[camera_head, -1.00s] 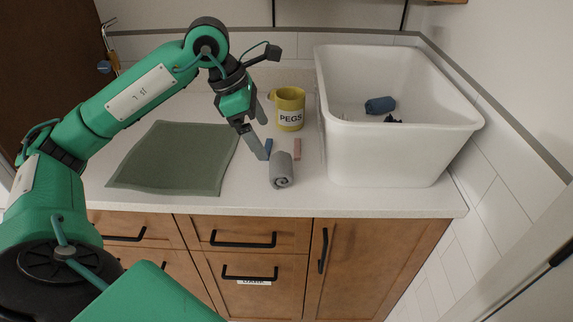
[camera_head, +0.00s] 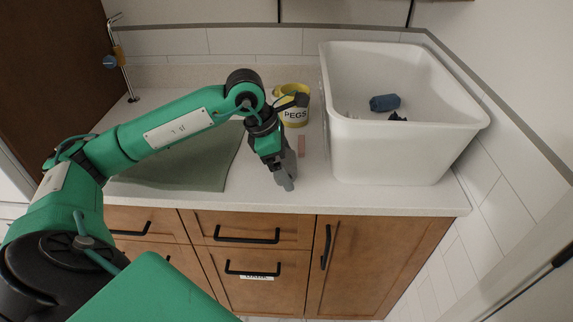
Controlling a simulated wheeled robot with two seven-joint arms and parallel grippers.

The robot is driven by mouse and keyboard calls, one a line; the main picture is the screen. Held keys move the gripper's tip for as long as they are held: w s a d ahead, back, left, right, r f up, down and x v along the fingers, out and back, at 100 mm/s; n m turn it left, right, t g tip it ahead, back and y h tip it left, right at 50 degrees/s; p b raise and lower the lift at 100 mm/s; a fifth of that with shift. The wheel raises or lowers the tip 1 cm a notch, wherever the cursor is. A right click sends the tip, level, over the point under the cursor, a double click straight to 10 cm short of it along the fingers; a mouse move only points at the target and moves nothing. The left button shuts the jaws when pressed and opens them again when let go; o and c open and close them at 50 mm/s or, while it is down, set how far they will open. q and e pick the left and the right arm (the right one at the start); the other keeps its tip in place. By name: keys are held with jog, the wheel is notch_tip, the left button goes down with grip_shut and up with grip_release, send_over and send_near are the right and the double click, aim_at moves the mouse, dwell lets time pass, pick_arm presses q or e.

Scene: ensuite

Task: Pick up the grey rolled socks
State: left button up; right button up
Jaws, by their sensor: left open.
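The grey rolled socks (camera_head: 291,163) lie on the white counter between the green cloth and the white tub. They are mostly hidden behind my left gripper (camera_head: 285,180), and their grey is hard to tell from the grey fingers. My left gripper is open and points down, with its fingers at the socks. I cannot tell whether the fingers touch them. My right gripper is not in view.
A yellow PEGS mug (camera_head: 295,112) stands behind the gripper, partly covered by it. A pink peg (camera_head: 301,147) lies to its right. The deep white tub (camera_head: 385,155) holds a blue roll (camera_head: 384,102) and a dark item. A green cloth (camera_head: 205,172) lies left.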

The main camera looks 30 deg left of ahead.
pick_arm(q)
jog(key=shift+c, duration=0.2)
jog(key=c, duration=1)
jog(key=shift+r, duration=0.15)
